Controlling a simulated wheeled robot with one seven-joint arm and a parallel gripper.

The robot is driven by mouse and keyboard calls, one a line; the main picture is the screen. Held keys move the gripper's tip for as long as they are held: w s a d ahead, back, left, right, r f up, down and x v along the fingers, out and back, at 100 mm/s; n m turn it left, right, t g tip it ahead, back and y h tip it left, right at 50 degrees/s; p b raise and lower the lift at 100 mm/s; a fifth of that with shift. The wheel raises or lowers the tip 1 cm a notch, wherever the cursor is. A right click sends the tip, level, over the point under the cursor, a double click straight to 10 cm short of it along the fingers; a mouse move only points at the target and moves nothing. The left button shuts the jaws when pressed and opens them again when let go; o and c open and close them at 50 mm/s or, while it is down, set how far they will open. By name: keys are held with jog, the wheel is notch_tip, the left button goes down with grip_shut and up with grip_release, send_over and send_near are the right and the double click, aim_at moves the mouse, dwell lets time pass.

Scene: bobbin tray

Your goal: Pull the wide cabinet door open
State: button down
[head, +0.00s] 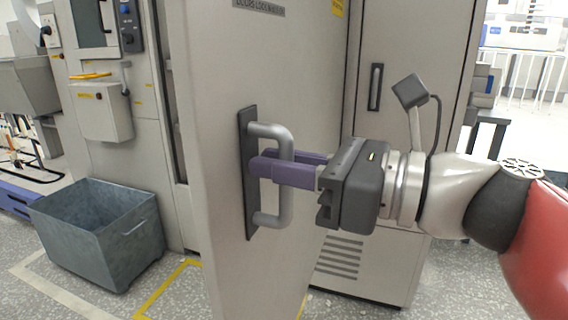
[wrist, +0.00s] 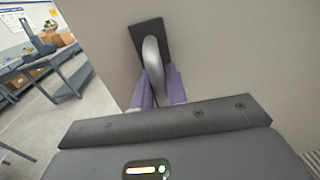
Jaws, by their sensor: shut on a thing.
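The wide cabinet door (head: 215,110) is a pale grey panel that stands ajar, swung out from the cabinet, with a dark gap along its left side. Its handle (head: 286,200) is a grey metal D-shaped bar on a black backing plate. My gripper (head: 262,168) is shut on the handle's upright bar, with its purple fingers on either side of it. In the wrist view the handle (wrist: 153,60) runs down between the purple fingers, and the door surface fills most of the picture. The inside of the cabinet is mostly hidden.
A grey metal bin (head: 100,235) stands on the floor at the left. A narrower cabinet door (head: 405,90) with a dark handle is behind my gripper. Yellow tape (head: 165,290) marks the speckled floor. The wrist view shows a workbench (wrist: 45,70) at the left.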

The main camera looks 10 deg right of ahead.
jog(key=shift+r, duration=0.1)
jog(key=c, duration=1.8)
grip_release()
jog(key=v, duration=0.8)
jog(key=shift+a, duration=0.1)
